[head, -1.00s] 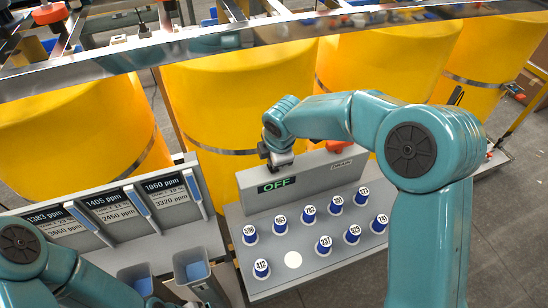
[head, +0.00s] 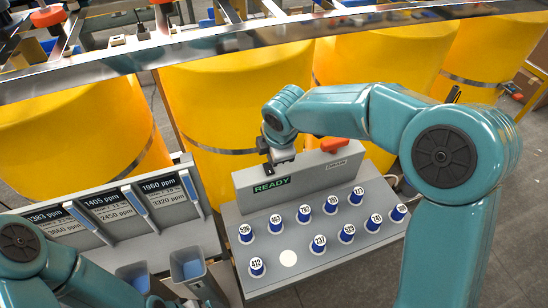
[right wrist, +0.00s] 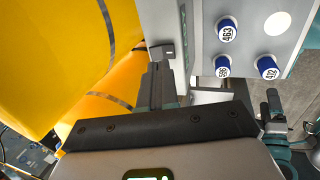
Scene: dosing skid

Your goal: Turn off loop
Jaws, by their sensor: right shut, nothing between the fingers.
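A grey box (head: 312,178) stands at the back of a sloped grey panel in the head view. Its display (head: 270,186) reads READY in green. A red handle (head: 334,144) labelled DRAIN sits on top of the box. My right gripper (head: 270,163) is at the box's left end, pointing down, shut and empty. In the right wrist view its fingers (right wrist: 157,82) are close to a small dark block (right wrist: 163,50) at the box's edge; I cannot tell whether they touch. My left arm is at the lower left; its gripper is not clearly visible.
Several blue-capped numbered vials (head: 332,205) stand on the sloped panel (head: 330,250), beside one empty white round spot (head: 288,258). At left are three ppm displays (head: 105,205) and grey bins (head: 188,262). Large yellow tanks (head: 245,110) and a metal rail stand behind.

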